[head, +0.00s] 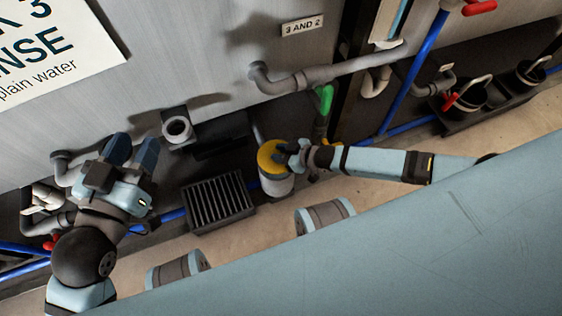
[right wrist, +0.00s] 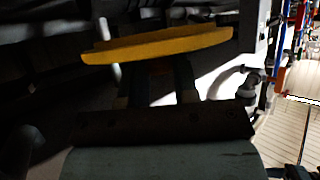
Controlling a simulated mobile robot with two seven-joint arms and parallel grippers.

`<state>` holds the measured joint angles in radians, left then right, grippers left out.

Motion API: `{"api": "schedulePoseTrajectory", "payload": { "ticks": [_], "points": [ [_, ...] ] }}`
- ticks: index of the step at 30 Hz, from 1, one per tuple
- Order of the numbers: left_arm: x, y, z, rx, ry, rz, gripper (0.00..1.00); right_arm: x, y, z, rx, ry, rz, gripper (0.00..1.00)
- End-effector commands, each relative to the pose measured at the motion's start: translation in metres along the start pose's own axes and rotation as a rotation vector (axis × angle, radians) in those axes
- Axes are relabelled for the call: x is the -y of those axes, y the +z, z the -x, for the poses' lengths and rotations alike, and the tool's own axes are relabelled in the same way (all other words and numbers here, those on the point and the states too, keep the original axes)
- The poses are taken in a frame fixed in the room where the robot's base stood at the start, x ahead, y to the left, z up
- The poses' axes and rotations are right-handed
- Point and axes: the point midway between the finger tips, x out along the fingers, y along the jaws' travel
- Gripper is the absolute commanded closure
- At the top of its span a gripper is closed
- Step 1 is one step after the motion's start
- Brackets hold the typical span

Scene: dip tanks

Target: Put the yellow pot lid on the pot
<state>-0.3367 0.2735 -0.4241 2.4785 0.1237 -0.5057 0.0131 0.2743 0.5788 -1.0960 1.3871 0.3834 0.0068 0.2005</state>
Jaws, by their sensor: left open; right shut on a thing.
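The yellow pot lid (head: 268,158) is a round disc at the centre of the head view. It also shows nearly edge-on in the right wrist view (right wrist: 150,46), beyond the fingers. My right gripper (head: 290,155) is shut on the lid. The pale pot (head: 277,187) stands directly below the lid in the head view, its mouth hidden by it. I cannot tell whether the lid touches the rim. My left gripper (head: 133,150) is open and empty, well to the left, near the tank wall.
A black slatted grate (head: 217,201) lies left of the pot. A short pipe stub (head: 177,129) juts from the tank wall (head: 190,60). Blue pipes run along the floor.

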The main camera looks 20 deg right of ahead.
Motion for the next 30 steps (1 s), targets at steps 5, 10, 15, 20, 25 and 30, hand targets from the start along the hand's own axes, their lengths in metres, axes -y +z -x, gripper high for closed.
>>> {"api": "schedulePoseTrajectory", "payload": {
  "ticks": [5,10,15,20,25,30],
  "points": [
    [0.008,-0.004,-0.005,-0.051,0.0,-0.081,0.57,-0.001,0.018,-0.01,0.0,0.001,0.0,0.96],
    [0.012,0.0,-0.007,-0.083,-0.006,-0.151,0.57,-0.001,0.04,-0.022,-0.001,0.001,0.0,0.96],
    [0.017,-0.013,-0.009,-0.114,-0.004,-0.197,0.57,-0.001,0.039,-0.022,-0.001,0.001,0.001,0.96],
    [0.015,-0.013,-0.007,-0.113,-0.003,-0.194,0.57,-0.001,0.041,-0.023,-0.001,0.001,0.001,0.96],
    [0.015,-0.012,-0.007,-0.11,-0.005,-0.19,0.57,-0.001,0.042,-0.023,-0.001,0.0,0.001,0.51],
    [0.015,-0.012,-0.008,-0.111,-0.008,-0.181,0.57,-0.001,0.042,-0.023,-0.001,0.001,0.001,0.47]
  ]
}}
